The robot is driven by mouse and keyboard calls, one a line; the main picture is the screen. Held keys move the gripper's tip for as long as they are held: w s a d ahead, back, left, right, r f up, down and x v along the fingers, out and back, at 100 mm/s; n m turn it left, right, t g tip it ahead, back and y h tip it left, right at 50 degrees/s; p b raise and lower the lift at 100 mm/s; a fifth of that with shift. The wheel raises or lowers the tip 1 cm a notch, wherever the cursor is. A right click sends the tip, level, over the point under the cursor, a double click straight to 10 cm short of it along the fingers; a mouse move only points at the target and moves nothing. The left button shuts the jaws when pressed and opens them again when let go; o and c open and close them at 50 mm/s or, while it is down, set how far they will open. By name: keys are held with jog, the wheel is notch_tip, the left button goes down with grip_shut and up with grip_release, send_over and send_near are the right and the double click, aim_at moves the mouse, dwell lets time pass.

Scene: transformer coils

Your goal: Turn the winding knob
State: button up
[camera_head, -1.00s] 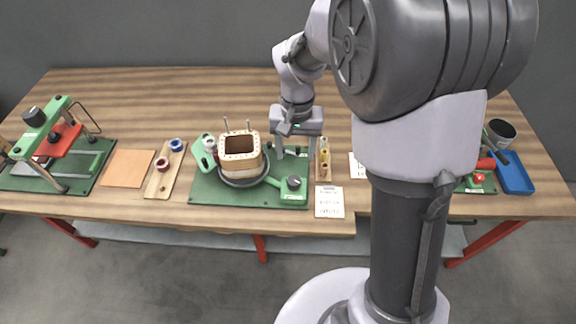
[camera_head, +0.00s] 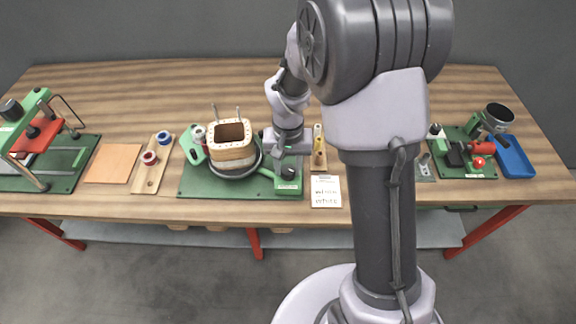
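The winding machine's green base (camera_head: 205,186) stands near the front edge of the table, left of centre. A coil former (camera_head: 232,147) with light upper and brown lower bands sits on its round dark plate. The black winding knob (camera_head: 288,173) is on the green housing at the base's right front corner. My gripper (camera_head: 287,158) points down right over the knob, close above or around it. Whether it touches the knob cannot be told. Its fingertips are small and partly hidden, so their opening is unclear.
A wooden rack with yellow pieces (camera_head: 319,150) and a printed card (camera_head: 325,190) stand right of the knob. Red and blue spools (camera_head: 150,158) lie on a wooden board at left. A green press (camera_head: 45,150) is far left. A blue tray (camera_head: 514,157) is far right.

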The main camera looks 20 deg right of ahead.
grip_shut()
jog(key=shift+m, duration=0.3)
jog(key=m+b, duration=0.1)
jog(key=m, duration=0.4)
jog(key=shift+m+b, duration=0.3)
jog(key=m+b, duration=0.1)
jog(key=m, duration=0.4)
jog(key=shift+m, duration=0.4)
jog(key=o, duration=0.9)
grip_release()
